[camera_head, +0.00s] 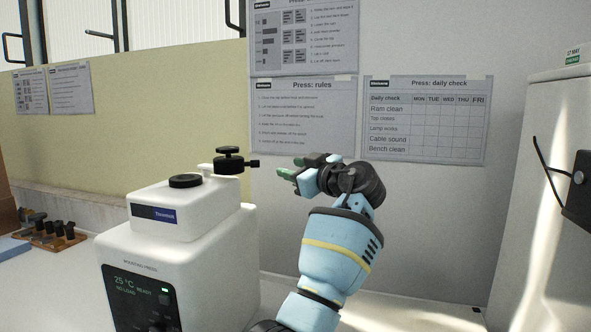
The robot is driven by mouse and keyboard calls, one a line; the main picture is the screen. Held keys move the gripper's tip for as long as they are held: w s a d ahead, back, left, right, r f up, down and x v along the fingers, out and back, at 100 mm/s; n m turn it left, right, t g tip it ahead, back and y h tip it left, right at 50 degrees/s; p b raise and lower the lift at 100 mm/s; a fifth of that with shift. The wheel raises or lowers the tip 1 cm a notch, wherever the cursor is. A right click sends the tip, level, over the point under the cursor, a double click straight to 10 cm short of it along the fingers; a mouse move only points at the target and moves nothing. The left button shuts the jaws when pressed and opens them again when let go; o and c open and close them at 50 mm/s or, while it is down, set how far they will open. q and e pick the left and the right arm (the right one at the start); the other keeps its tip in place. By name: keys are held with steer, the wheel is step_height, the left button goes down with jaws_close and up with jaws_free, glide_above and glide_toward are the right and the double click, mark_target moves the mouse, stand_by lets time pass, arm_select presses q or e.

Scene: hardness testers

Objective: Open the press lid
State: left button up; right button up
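The white mounting press (185,235) stands on the bench at the left centre, with a lit display on its front. A black ring (185,181) lies on its top. The press lid (229,162), a black disc with a knob above and a short black handle (253,163) to the right, is off to the side of the ring, beside a small white post.
A wooden rack (50,236) with several black-topped pieces is on the bench at the left. A white cabinet (540,200) stands at the right. Posters, such as the daily check sheet (427,120), hang on the back wall. The air around the lid looks clear.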

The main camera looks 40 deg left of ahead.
arm_select(q)
steer(key=s+d+b, duration=0.1)
steer(key=d, duration=0.6)
steer(key=shift+d, duration=0.35)
steer(key=shift+s, duration=0.1)
